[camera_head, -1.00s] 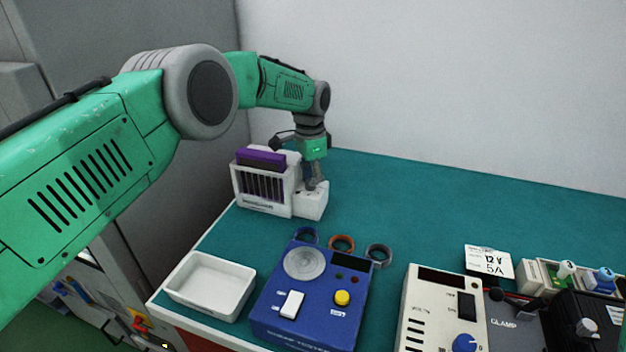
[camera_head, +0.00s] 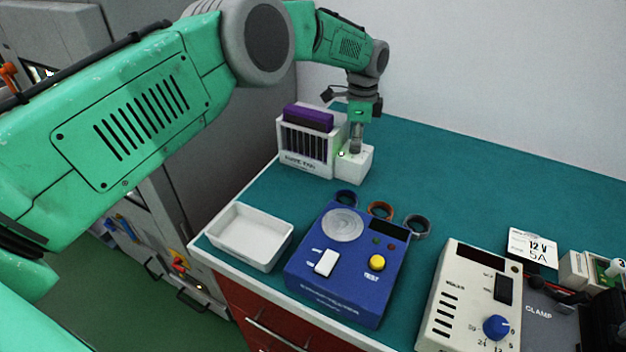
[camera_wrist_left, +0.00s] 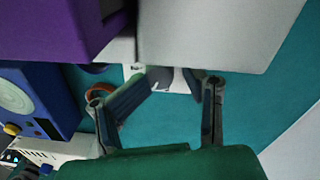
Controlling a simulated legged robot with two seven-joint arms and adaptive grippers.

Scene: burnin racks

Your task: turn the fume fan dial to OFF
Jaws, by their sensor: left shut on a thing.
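The fume fan (camera_head: 305,165) is a white slatted box with a purple block in its top, at the back left of the bench in the head view. A low white block (camera_head: 352,168) adjoins its right side, with a small green light (camera_head: 341,154). My left gripper (camera_head: 355,151) points down onto this block. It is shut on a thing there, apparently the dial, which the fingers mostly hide. In the left wrist view the two fingers (camera_wrist_left: 172,82) close in beside the white housing (camera_wrist_left: 215,30). The dial's marks cannot be read. My right gripper is not in view.
A white tray (camera_head: 240,256) and a blue tester (camera_head: 325,291) stand at the front. Several tape rings (camera_head: 381,210) lie behind the tester. A cream meter with a blue knob (camera_head: 497,327) is at right. The bench behind is clear.

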